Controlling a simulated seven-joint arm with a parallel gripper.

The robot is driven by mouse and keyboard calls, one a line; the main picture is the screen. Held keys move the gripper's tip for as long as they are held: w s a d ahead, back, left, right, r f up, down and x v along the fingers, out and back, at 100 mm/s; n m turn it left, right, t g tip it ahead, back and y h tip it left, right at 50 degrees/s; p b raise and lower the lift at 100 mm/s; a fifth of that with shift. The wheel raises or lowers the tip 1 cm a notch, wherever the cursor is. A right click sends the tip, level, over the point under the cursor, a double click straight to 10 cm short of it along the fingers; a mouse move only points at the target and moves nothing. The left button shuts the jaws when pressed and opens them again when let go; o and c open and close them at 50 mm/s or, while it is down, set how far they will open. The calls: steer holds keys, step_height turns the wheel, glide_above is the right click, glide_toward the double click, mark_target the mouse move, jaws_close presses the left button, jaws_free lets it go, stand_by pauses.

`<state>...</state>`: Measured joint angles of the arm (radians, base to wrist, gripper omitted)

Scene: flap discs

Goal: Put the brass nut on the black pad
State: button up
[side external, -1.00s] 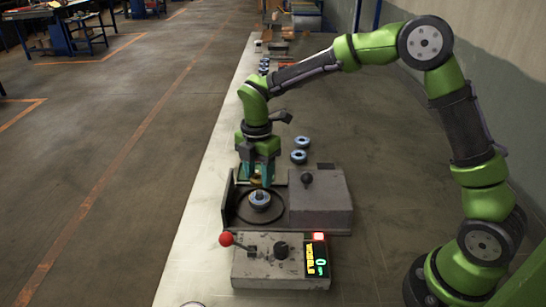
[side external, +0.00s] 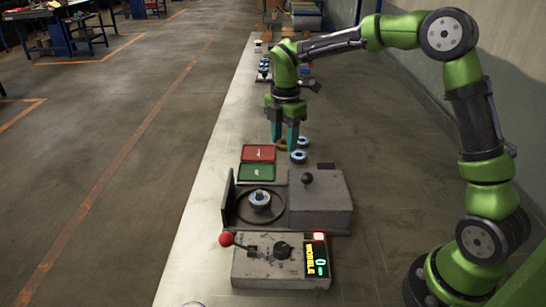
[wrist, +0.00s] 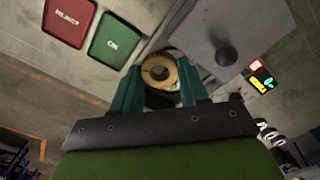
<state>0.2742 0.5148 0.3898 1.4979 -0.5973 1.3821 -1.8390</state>
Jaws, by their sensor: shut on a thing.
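My gripper (side external: 284,142) is shut on the brass nut (side external: 280,147) and holds it up beyond the green tray. In the wrist view the nut (wrist: 157,71) is a brass ring between my two teal fingertips. A small dark patch (side external: 326,166), which looks like the black pad, lies just behind the grey housing, to the right of my gripper. I cannot make out the pad in the wrist view.
A blue-rimmed disc (side external: 260,198) sits on the round turntable. Two more discs (side external: 298,156) stand close to my gripper's right. A red REJECT tray (side external: 258,153) and green OK tray (side external: 257,172) lie left. The grey housing (side external: 321,200) has a black knob. A control box (side external: 281,264) stands in front.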

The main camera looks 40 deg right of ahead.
steer(key=s+d+m, duration=0.2)
steer(key=d+m, duration=0.1)
steer(key=d, duration=1.3)
glide_toward(326, 168)
steer(key=shift+s+f, duration=0.15)
steer(key=shift+f, duration=2.5)
steer(key=shift+f, duration=0.15)
steer(key=shift+f, duration=0.35)
steer(key=shift+f, duration=0.15)
steer(key=o, duration=1.2)
